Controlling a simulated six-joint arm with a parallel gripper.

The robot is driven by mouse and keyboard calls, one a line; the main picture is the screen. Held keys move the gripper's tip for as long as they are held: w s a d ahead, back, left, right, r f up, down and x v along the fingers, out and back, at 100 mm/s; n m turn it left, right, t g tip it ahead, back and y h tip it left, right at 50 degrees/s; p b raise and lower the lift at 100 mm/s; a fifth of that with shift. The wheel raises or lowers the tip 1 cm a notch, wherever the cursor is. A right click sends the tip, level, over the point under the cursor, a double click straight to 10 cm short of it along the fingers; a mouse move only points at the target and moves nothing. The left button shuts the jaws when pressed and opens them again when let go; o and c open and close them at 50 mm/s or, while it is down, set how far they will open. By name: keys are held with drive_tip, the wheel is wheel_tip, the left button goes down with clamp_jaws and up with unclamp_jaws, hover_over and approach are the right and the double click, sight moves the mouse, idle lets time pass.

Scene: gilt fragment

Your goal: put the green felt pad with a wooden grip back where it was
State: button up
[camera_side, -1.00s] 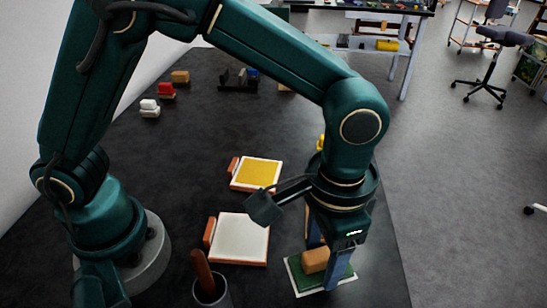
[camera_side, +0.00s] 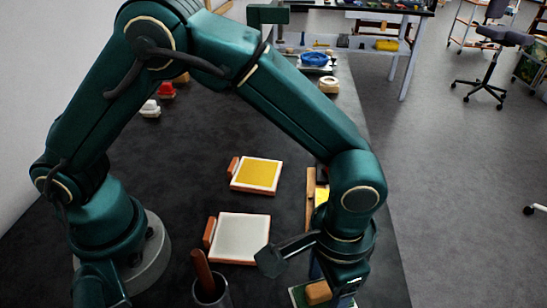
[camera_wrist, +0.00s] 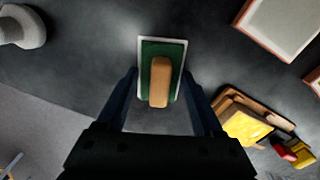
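The green felt pad (camera_wrist: 158,47) has a light edge all round and a wooden grip (camera_wrist: 160,82) standing along its middle. In the side view the pad (camera_side: 296,297) lies at the bottom edge of the picture, partly hidden by my gripper, with its grip (camera_side: 318,292) showing. My gripper (camera_wrist: 160,71) points down over it. Its two blue fingers stand apart, one on each side of the grip, with dark gaps between them and the wood. In the side view my gripper (camera_side: 334,284) hides the far side of the pad.
A white panel (camera_side: 240,238) and a yellow panel (camera_side: 257,174) lie left of my gripper. A dark pot (camera_side: 212,296) holds a brown handle. A wooden piece with a yellow block (camera_wrist: 244,128) lies close by. A blue bowl (camera_side: 315,59) is farther back.

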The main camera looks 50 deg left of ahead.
sight(325, 286)
drive_tip(key=shift+o, duration=0.9)
wheel_tip(325, 286, up, 12)
drive_tip(key=a+r+n+t+h, duration=0.15)
drive_tip(key=a+r, duration=0.35)
drive_tip(key=a, duration=0.7)
drive_tip(key=s+a+f+n+t+y, duration=0.1)
drive_tip(key=s+a+f+n+t, duration=0.1)
drive_tip(key=a, duration=0.7)
drive_tip(key=s+n+t, duration=0.1)
drive_tip(key=s+t, duration=0.1)
drive_tip(key=s, duration=0.1)
drive_tip(key=shift+s, duration=0.2)
